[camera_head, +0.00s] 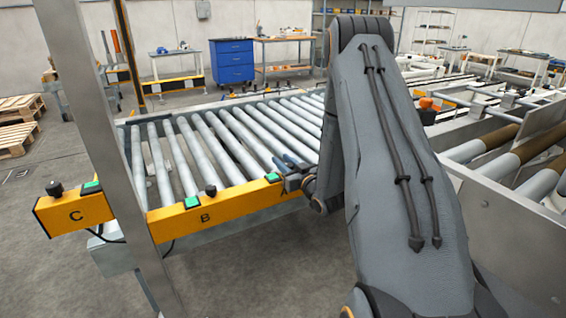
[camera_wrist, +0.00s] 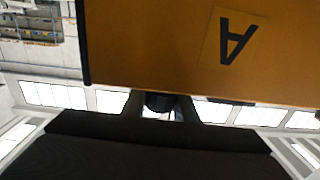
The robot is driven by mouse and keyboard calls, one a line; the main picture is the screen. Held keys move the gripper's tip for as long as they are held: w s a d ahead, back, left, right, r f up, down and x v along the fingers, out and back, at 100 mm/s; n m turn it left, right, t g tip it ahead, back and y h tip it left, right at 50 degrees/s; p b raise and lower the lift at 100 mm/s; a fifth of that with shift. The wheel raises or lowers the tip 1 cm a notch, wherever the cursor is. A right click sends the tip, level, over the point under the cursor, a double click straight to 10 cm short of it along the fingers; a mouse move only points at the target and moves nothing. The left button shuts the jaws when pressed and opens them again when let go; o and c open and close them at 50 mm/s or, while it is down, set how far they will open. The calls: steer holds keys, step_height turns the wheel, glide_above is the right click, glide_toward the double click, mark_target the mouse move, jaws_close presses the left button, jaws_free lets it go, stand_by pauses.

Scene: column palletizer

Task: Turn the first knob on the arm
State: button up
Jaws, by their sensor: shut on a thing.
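The yellow panel marked A (camera_head: 284,193) is at the front edge of the roller conveyor in the head view. Its letter A also shows upside down in the wrist view (camera_wrist: 240,42). My gripper (camera_head: 290,182) is at this panel, and its two fingers show in the wrist view (camera_wrist: 161,108). They are shut on a dark knob (camera_wrist: 160,101) beside the panel's edge. In the head view my gripper hides this knob. Another black knob (camera_head: 210,190) stands by the letter B, and a third black knob (camera_head: 54,188) stands on the panel marked C.
Green buttons sit on the yellow panels, one near B (camera_head: 193,202). The roller conveyor (camera_head: 215,147) is empty behind the panels. A grey metal post (camera_head: 100,120) stands at left. My arm blocks much of the right side. A blue cabinet (camera_head: 232,62) is far back.

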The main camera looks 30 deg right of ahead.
steer(key=shift+d+m+g+h+b, duration=0.1)
steer(key=shift+d+m+h+b, duration=0.1)
steer(key=shift+m+h, duration=0.6)
steer(key=shift+d+m+g+h+b, duration=0.15)
steer(key=shift+m+h, duration=0.25)
steer(key=shift+h, duration=0.65)
steer(key=shift+d+m+g+h+b, duration=0.1)
steer(key=shift+d+m+h, duration=0.15)
steer(key=shift+m+h, duration=0.55)
steer(key=o, duration=1.1)
steer(key=shift+c, duration=0.2)
steer(key=shift+s, duration=0.15)
steer(key=b+v, duration=0.1)
steer(key=v, duration=0.6)
steer(key=shift+s, duration=0.3)
steer(key=shift+a, duration=0.15)
